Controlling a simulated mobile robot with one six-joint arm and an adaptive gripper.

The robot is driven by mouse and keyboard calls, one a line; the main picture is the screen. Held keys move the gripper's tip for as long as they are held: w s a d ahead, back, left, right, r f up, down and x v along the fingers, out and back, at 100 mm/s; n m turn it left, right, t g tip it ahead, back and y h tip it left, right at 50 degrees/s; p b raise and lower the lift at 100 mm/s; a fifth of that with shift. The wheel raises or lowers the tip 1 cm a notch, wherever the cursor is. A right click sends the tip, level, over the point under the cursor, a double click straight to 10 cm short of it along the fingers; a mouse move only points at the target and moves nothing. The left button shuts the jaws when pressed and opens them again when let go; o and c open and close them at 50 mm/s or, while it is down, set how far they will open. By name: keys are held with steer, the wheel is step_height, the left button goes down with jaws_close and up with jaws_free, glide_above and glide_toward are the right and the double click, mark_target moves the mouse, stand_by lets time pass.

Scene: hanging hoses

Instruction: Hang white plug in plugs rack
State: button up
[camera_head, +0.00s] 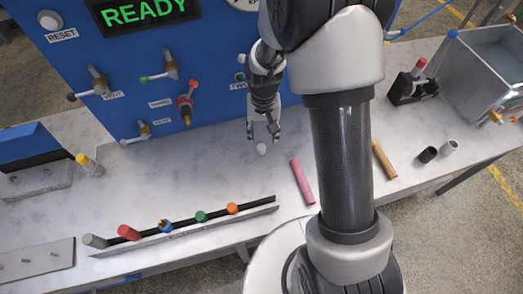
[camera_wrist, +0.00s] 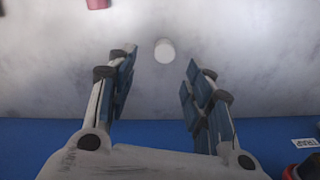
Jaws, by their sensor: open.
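The white plug (camera_head: 262,149) is on the grey bench top in front of the blue panel. It also shows in the wrist view (camera_wrist: 164,51) as a small pale round end, just beyond the fingertips and a little right of the midline between them. My gripper (camera_head: 263,134) points down over the plug with its fingers apart and empty. In the wrist view the two blue-padded fingers (camera_wrist: 158,68) are spread and do not touch the plug. The plugs rack (camera_head: 260,209) is a long low rail at the bench front, holding grey, red, blue, green and orange plugs.
A pink rod (camera_head: 302,182) lies right of the plug. A brown rod (camera_head: 383,159), a black cylinder (camera_head: 428,155) and a grey one (camera_head: 450,147) are farther right. The blue panel (camera_head: 130,75) with protruding valves stands behind. Bench between plug and rack is clear.

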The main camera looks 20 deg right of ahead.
mark_target(261, 146)
steer(key=f+b, duration=0.1)
steer(key=f, duration=0.1)
steer(key=f+b, duration=0.1)
steer(key=f, duration=0.2)
steer(key=f+b, duration=0.1)
steer(key=f, duration=0.2)
steer(key=shift+w+a+f, duration=0.1)
steer(key=shift+a+f, duration=0.1)
steer(key=shift+a, duration=0.1)
steer(key=shift+r, duration=0.1)
steer(key=shift+c, duration=0.2)
steer(key=c, duration=1)
